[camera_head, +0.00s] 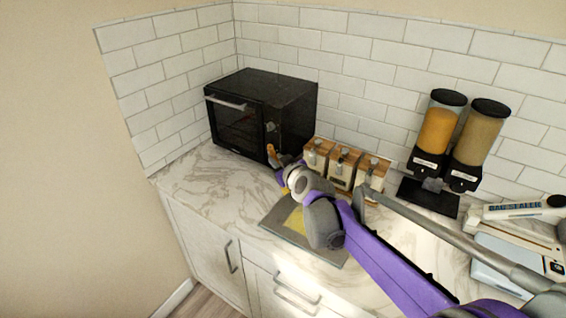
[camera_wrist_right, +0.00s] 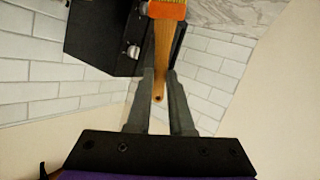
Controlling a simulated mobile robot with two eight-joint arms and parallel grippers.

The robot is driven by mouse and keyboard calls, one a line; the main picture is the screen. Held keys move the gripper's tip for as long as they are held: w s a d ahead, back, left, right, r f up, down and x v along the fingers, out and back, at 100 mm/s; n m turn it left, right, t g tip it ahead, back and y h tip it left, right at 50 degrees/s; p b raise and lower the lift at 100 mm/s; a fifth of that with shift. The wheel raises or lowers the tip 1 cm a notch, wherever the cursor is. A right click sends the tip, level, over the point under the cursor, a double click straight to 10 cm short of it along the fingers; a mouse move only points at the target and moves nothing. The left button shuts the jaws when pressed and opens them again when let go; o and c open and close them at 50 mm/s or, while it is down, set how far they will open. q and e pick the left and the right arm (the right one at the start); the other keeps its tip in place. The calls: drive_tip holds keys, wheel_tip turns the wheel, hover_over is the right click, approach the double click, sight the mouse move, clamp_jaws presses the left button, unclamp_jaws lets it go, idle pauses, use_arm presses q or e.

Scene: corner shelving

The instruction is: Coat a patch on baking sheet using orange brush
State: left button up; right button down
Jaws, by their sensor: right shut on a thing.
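My right gripper (camera_head: 281,164) is shut on the orange brush. In the wrist view the fingers (camera_wrist_right: 161,78) close around its wooden handle (camera_wrist_right: 162,50), and its orange band (camera_wrist_right: 167,11) shows at the top edge. In the head view a small part of the brush (camera_head: 271,152) shows by the fingertips, in front of the oven. The grey baking sheet (camera_head: 273,222) lies flat on the counter, with a yellow patch (camera_head: 294,221) on it. My right arm hides part of the sheet. The gripper appears to be beyond and above the sheet. My left gripper is not in view.
A black oven (camera_head: 285,100) stands in the corner behind the gripper. Wooden-lidded canisters (camera_head: 342,168) stand right of it, then two dispensers (camera_head: 437,130) and a white appliance (camera_head: 510,217). Marble counter (camera_head: 205,180) is clear left of the sheet.

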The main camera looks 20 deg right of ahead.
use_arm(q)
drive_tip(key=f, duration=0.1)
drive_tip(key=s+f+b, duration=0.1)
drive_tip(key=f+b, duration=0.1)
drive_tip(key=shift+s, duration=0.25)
use_arm(e)
drive_tip(key=shift+m+t, duration=0.3)
drive_tip(key=shift+t, duration=0.1)
drive_tip(key=f, duration=0.1)
drive_tip(key=s+f, duration=0.2)
drive_tip(key=f, duration=0.1)
drive_tip(key=shift+a, duration=0.25)
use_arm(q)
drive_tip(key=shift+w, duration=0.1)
use_arm(e)
drive_tip(key=shift+w, duration=0.2)
